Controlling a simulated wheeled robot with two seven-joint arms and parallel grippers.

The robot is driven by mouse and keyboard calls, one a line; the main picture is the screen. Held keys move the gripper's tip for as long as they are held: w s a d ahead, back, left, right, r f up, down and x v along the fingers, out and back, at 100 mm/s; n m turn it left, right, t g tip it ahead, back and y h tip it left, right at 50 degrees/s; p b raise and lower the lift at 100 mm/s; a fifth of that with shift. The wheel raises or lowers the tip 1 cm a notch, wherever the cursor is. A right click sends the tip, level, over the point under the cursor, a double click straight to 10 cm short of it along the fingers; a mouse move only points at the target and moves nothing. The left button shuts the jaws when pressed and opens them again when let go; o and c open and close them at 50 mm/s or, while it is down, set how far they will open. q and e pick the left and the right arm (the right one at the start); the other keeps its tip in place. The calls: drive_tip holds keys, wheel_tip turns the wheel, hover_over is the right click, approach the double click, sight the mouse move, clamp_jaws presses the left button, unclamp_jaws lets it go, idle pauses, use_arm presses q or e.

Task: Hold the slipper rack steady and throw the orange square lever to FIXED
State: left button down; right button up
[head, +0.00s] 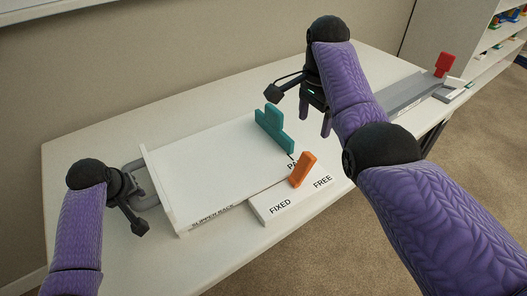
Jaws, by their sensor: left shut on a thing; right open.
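The slipper rack (215,165) is a wide white panel with its name on the front edge, lying on the table. My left gripper (138,186) is shut on the grey handle (148,198) at the rack's left end; its fingertips are hard to make out. The orange square lever (303,170) stands at the rack's right side, behind a white plate (300,198) marked FIXED and FREE. It leans to the right, toward the FREE side. My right gripper (315,118) is open and empty, pointing down above and behind the lever, apart from it.
A teal lever-like piece (274,130) stands at the rack's far right edge, near my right gripper. A grey unit with a red piece (443,64) sits at the table's far right end. Shelves stand beyond. The table's front left is clear.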

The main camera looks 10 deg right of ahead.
sight(308, 155)
wheel_tip(308, 155, down, 11)
drive_tip(key=shift+f, duration=0.1)
clamp_jaws()
idle(0.4)
